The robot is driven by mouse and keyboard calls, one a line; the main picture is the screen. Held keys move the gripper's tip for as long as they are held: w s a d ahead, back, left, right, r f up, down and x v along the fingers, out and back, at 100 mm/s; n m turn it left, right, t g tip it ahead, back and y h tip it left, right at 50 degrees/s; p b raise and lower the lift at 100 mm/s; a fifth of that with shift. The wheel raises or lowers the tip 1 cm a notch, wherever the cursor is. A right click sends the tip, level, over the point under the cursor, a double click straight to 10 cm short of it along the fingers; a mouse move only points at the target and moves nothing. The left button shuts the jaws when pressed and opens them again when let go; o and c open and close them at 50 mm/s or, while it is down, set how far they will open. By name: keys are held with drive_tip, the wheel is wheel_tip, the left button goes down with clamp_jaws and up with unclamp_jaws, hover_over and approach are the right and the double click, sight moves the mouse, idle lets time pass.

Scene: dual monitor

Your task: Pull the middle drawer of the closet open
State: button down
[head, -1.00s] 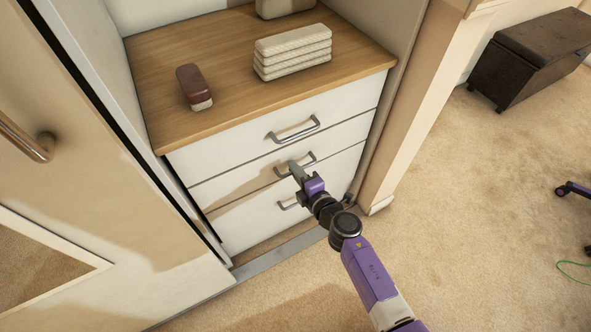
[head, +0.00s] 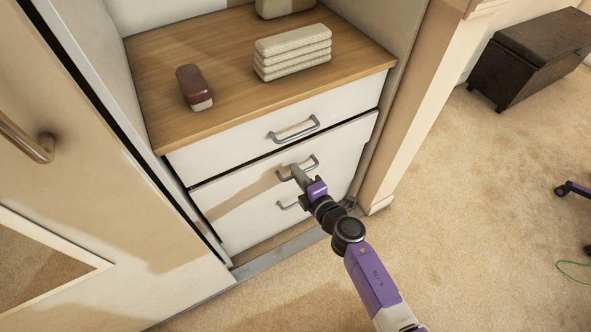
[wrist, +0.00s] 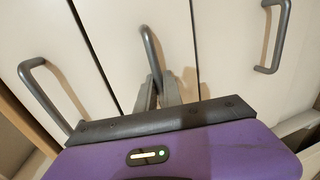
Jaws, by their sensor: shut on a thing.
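The closet's chest has a white middle drawer (head: 245,197) with a grey bar handle (head: 311,162). The drawer stands slightly out, with a dark gap along its top edge. My gripper (head: 296,171) is shut on this handle. In the wrist view, the middle handle (wrist: 149,50) runs down between my gripper's fingers (wrist: 161,93), which partly hide its end. The top drawer (head: 240,143) is closed, with its own handle (head: 295,130). The bottom drawer is partly hidden by my arm and the middle drawer.
A wooden top (head: 225,60) carries a brown and white box (head: 194,88) and a stack of folded cloths (head: 292,53). A closet door (head: 90,190) stands at the left. A door frame (head: 409,110) is close at the right.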

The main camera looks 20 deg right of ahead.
drive_tip(key=f+b+v, duration=0.1)
drive_tip(key=f+v, duration=0.2)
drive_tip(key=v, duration=1.1)
drive_tip(key=s+f+b+v, duration=0.1)
drive_tip(key=f+b+v, duration=0.1)
drive_tip(key=v, duration=1.1)
drive_tip(key=shift+s+f, duration=0.4)
drive_tip(key=shift+s, duration=0.1)
drive_tip(key=c, duration=1.5)
unclamp_jaws()
drive_tip(key=v, duration=0.8)
drive_tip(key=shift+a, duration=0.1)
drive_tip(key=shift+w, duration=0.1)
